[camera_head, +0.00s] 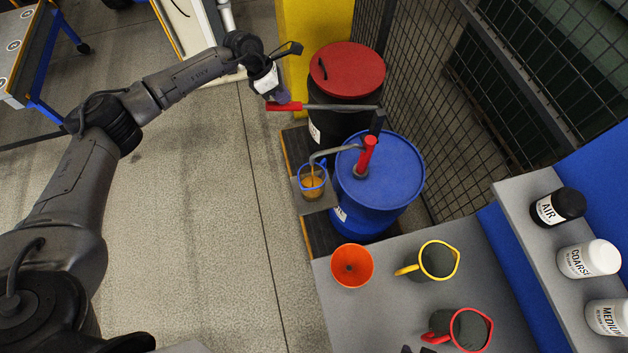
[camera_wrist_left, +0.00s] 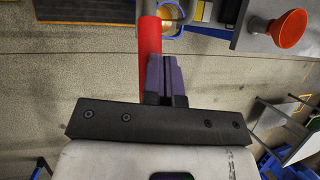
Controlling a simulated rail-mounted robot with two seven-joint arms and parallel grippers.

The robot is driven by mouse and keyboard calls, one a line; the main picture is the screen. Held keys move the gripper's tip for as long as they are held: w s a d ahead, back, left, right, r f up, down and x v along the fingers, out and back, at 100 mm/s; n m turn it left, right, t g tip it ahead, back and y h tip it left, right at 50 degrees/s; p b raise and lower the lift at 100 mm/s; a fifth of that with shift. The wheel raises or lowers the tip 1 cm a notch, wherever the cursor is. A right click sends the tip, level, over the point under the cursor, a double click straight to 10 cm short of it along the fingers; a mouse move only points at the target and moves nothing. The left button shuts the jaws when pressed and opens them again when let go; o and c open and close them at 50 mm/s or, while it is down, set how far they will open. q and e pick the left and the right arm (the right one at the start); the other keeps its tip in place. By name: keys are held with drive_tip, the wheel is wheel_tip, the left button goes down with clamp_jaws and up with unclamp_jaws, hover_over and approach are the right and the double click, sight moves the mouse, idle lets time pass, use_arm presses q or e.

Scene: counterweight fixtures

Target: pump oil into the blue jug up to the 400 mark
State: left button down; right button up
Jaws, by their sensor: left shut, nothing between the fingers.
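The blue jug (camera_head: 301,186) stands beside the blue drum (camera_head: 400,190) under the pump spout (camera_head: 322,154). Amber oil (camera_head: 313,185) shows inside it, with a stream at the spout; I cannot read its marks. The jug rim also shows at the top of the left wrist view (camera_wrist_left: 181,30). The pump (camera_head: 367,155) sits on the drum, its lever (camera_head: 335,107) reaching left to a red handle (camera_head: 277,106). My left gripper (camera_head: 283,98) is shut and empty, right against or just beside the handle; in the wrist view its fingers (camera_wrist_left: 166,72) overlap the handle (camera_wrist_left: 150,45). My right gripper is not in view.
A black drum with a red lid (camera_head: 350,68) stands behind the lever. A grey bench (camera_head: 390,310) at front right holds an orange funnel (camera_head: 352,282), a yellow jug (camera_head: 438,262) and a red jug (camera_head: 470,328).

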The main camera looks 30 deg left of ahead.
sight(284, 106)
use_arm(q)
drive_tip(key=shift+f, duration=0.4)
drive_tip(key=shift+f+b, duration=1.6)
drive_tip(key=shift+f, duration=0.2)
drive_tip(key=shift+f+b, duration=2)
drive_tip(key=shift+f, duration=0.65)
wheel_tip(284, 106, up, 10)
drive_tip(key=p, duration=0.6)
drive_tip(key=shift+f, duration=0.2)
